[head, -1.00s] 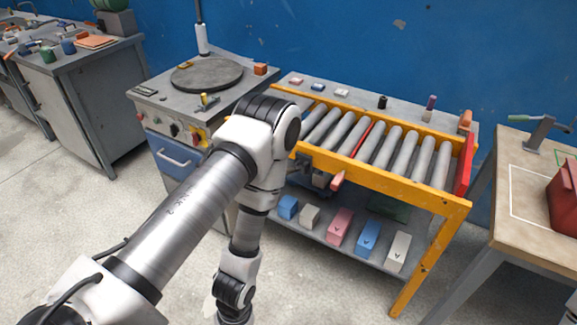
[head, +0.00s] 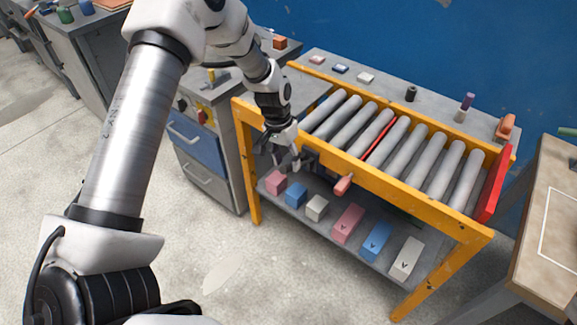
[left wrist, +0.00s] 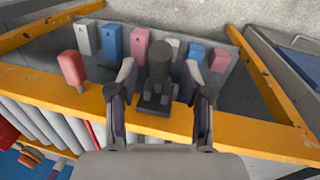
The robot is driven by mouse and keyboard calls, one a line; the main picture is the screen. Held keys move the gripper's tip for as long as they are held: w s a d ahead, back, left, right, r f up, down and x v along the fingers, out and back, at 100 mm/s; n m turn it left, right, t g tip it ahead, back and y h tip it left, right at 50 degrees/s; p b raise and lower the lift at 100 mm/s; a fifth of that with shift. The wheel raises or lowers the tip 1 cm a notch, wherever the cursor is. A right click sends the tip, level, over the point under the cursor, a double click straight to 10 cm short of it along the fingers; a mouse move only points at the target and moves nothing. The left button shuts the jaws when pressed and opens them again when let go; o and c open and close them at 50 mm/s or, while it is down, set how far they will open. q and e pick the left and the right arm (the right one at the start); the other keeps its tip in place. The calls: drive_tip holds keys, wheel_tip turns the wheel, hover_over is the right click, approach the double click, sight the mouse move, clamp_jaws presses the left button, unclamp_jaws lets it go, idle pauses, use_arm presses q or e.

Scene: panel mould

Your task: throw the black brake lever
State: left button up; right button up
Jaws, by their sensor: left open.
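The black brake lever (left wrist: 159,62) stands on a dark bracket at the yellow front rail of the roller conveyor (left wrist: 230,133). In the head view the lever (head: 309,157) is a small dark shape just right of my left gripper (head: 287,155), partly hidden by it. In the left wrist view my left gripper (left wrist: 158,80) is open, with one finger on each side of the lever. Gaps show between the fingers and the lever, so it is not clasped. My right gripper is not in view.
A red-pink handle (head: 343,185) sticks out from the front rail, right of the lever. Several coloured blocks, among them a white one (head: 406,258), stand on the shelf below. A red end plate (head: 491,184) closes the conveyor's right end. The floor in front is clear.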

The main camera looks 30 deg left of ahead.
sight(287, 165)
use_arm(q)
drive_tip(key=shift+d+f, duration=0.15)
drive_tip(key=shift+f, duration=0.75)
drive_tip(key=shift+s+d+f, duration=0.1)
drive_tip(key=shift+f, duration=0.4)
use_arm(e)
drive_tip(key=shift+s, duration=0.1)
use_arm(q)
clamp_jaws()
drive_tip(key=shift+f, duration=0.1)
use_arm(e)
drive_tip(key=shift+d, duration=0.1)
